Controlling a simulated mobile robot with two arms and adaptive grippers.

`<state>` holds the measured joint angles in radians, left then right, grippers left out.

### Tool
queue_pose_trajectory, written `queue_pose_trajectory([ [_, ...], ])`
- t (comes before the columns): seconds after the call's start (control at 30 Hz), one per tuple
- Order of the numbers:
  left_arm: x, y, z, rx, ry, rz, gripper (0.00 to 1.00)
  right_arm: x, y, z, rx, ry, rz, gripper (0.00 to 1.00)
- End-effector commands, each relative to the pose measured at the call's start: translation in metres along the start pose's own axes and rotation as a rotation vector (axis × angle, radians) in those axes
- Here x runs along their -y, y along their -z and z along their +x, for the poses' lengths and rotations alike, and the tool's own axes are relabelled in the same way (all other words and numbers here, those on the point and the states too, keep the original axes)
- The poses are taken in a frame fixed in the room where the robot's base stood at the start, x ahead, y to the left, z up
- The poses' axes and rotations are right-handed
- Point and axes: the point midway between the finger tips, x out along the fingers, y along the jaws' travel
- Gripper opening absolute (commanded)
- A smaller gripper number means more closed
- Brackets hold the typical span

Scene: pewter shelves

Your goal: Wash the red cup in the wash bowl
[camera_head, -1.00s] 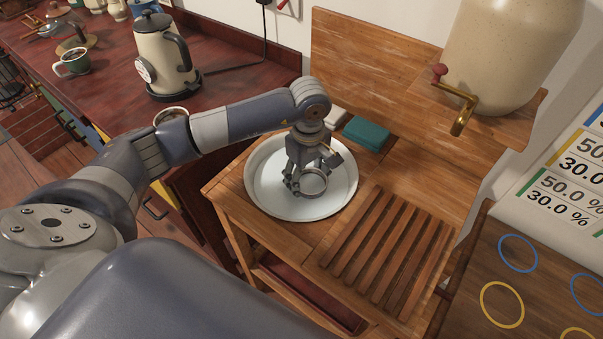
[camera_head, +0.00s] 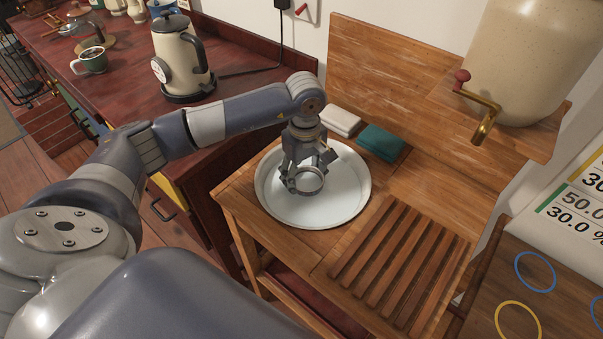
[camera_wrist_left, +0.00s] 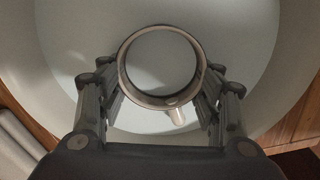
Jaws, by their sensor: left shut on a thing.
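My left gripper (camera_head: 303,178) is shut on a cup (camera_head: 320,183) and holds it, mouth up, inside the round white wash bowl (camera_head: 345,203). The cup also shows in the left wrist view (camera_wrist_left: 124,75), between the two fingers (camera_wrist_left: 160,95), with its handle pointing to the bottom of the picture. Its rim looks grey-brown; I see no clear red on it. The pale inside of the bowl (camera_wrist_left: 255,60) surrounds it. I cannot tell whether the cup touches the bowl's bottom or whether there is water. My right gripper is not in view.
The bowl stands on a wooden stand beside a slatted rack (camera_head: 400,265), which is empty. White (camera_head: 340,121) and teal (camera_head: 381,142) folded cloths lie behind. A stoneware dispenser with a brass tap (camera_head: 484,122) overhangs at right.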

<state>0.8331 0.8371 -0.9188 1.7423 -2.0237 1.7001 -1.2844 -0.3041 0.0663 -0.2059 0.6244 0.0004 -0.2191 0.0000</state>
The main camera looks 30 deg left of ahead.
Motion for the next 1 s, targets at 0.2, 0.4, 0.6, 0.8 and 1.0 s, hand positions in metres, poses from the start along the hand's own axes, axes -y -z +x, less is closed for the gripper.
queue_pose_trajectory([
  [0.2, -0.004, -0.015, 0.000, -0.001, -0.001, 0.000, 0.31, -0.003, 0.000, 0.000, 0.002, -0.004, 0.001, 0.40],
  [0.4, -0.002, -0.005, 0.001, -0.002, 0.000, -0.002, 0.31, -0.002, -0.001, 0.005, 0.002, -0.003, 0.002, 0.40],
  [0.6, 0.003, 0.011, 0.001, -0.002, -0.001, -0.002, 0.31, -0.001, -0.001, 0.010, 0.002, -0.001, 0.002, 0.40],
  [0.8, 0.001, 0.003, 0.000, 0.000, -0.002, 0.003, 0.31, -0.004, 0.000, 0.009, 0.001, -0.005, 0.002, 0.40],
  [1.0, -0.005, -0.016, 0.000, -0.001, -0.001, 0.003, 0.31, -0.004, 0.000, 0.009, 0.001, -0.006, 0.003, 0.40],
])
